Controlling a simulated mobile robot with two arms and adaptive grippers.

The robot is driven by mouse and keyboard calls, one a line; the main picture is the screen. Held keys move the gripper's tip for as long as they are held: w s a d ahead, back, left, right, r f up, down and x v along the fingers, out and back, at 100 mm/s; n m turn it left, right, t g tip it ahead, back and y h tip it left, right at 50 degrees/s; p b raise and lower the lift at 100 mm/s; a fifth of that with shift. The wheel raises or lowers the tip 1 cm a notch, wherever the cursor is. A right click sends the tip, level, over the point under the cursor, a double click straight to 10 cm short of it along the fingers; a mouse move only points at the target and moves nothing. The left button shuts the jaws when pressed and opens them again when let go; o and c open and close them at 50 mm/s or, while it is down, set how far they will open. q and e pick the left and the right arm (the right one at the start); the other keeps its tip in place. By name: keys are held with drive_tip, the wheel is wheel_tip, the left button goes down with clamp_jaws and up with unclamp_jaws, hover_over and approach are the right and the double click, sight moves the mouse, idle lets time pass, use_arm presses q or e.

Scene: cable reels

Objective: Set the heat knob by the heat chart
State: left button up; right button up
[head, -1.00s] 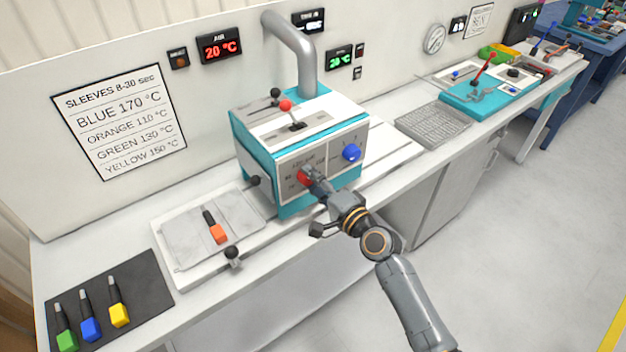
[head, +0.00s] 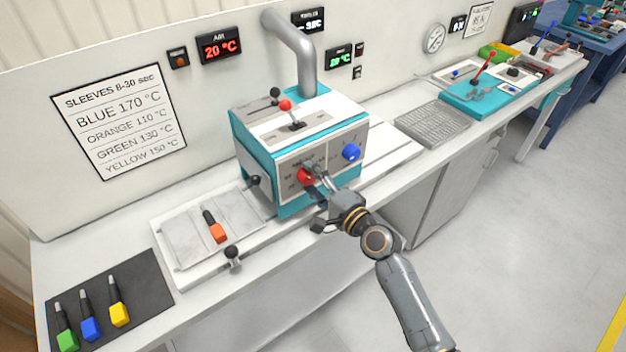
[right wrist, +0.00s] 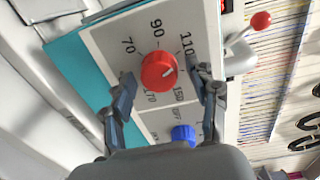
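The red heat knob (head: 305,176) is on the front panel of the teal and white heater (head: 262,158). In the right wrist view the knob (right wrist: 159,71) has a white mark toward the right, roughly between the 110 and 150 labels; a finger covers that stretch of the scale. My right gripper (right wrist: 160,85) is open, its fingers on either side of the knob with gaps. The heat chart (head: 120,120) reads blue 170, orange 110, green 130, yellow 150 °C. An orange-ended piece (head: 216,230) lies on the tray (head: 188,262). My left gripper is out of view.
A blue knob (head: 351,152) sits right of the red one. A black mat (head: 150,290) at the left holds green, blue and yellow pieces. A black-balled lever (head: 233,254) stands at the tray's front. Open floor lies right of the bench.

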drive_tip(key=shift+s+d, duration=0.15)
drive_tip(key=shift+s, duration=0.05)
drive_tip(key=v, duration=1.1)
drive_tip(key=shift+s+d, duration=0.2)
